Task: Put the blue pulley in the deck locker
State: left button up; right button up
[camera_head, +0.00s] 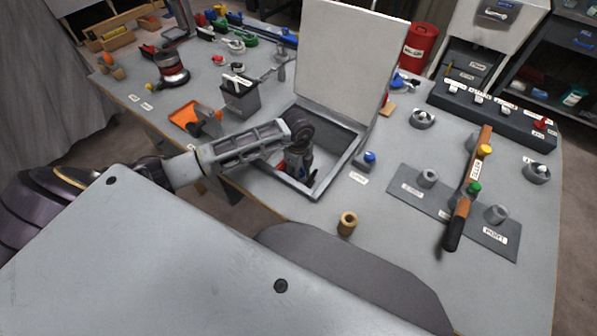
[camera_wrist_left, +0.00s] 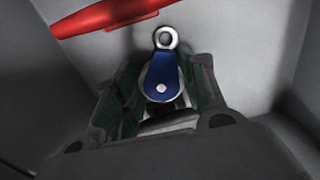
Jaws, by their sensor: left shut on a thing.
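The deck locker (camera_head: 349,163) is a grey open box set in the bench, with its pale lid (camera_head: 346,58) raised at the back. My left arm reaches over the locker's left wall, and my left gripper (camera_head: 297,172) points down inside it. In the left wrist view the blue pulley (camera_wrist_left: 162,77), with a metal ring at its end, sits between the fingers of the left gripper (camera_wrist_left: 160,98). The gripper is shut on it. Grey locker walls surround it. The pulley is mostly hidden in the head view. My right gripper is not in view.
A red object (camera_wrist_left: 110,14) lies in the locker near the pulley. A wooden ring (camera_head: 347,223) stands in front of the locker. A grey plate (camera_head: 405,189) with posts and a long-handled tool (camera_head: 468,190) are to the right. An orange scoop (camera_head: 186,117) is to the left.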

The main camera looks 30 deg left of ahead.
pick_arm(q)
jog(key=o, duration=1.1)
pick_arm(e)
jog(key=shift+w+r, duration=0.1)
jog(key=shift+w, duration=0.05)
pick_arm(q)
jog(key=shift+r, duration=0.15)
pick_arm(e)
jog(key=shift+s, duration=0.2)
pick_arm(q)
jog(key=shift+r, duration=0.65)
jog(key=shift+r+p, duration=0.45)
jog(key=shift+r, duration=4.85)
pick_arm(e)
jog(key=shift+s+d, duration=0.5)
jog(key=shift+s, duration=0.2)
